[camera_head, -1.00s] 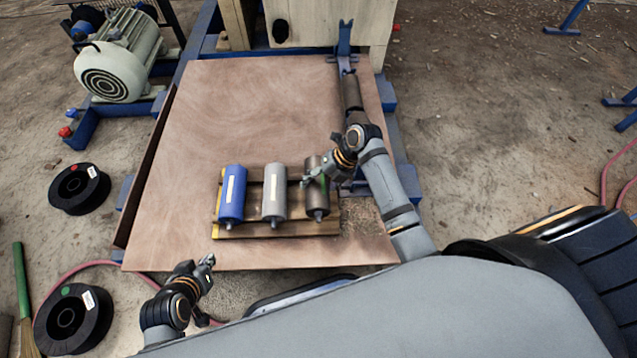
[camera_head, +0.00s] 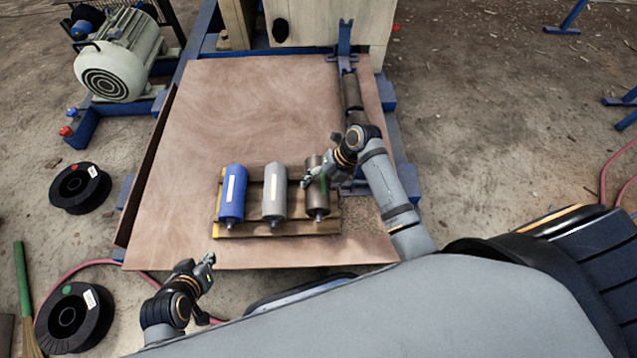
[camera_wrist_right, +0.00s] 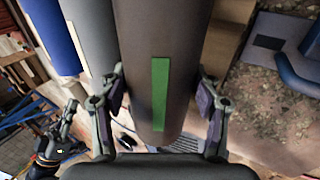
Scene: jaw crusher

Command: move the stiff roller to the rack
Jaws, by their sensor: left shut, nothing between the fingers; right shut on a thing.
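A dark brown roller with a green strip (camera_head: 318,198) is at the right end of a row of three on a wooden rack (camera_head: 290,230). In the right wrist view the dark roller (camera_wrist_right: 160,60) fills the middle, between both fingers. My right gripper (camera_head: 308,180) is shut on it. I cannot tell whether it touches the rack. A grey roller (camera_head: 274,190) and a blue roller (camera_head: 231,193) with pale strips lie to its left. No label shows which is stiff. My left gripper (camera_head: 209,262) is shut and empty by the board's near edge.
The brown board (camera_head: 230,110) is clear behind the rollers. A blue bracket (camera_head: 344,45) stands at its far right, beside a pale cabinet (camera_head: 370,25). A motor (camera_head: 118,65) and black spools (camera_head: 80,187) stand to the left.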

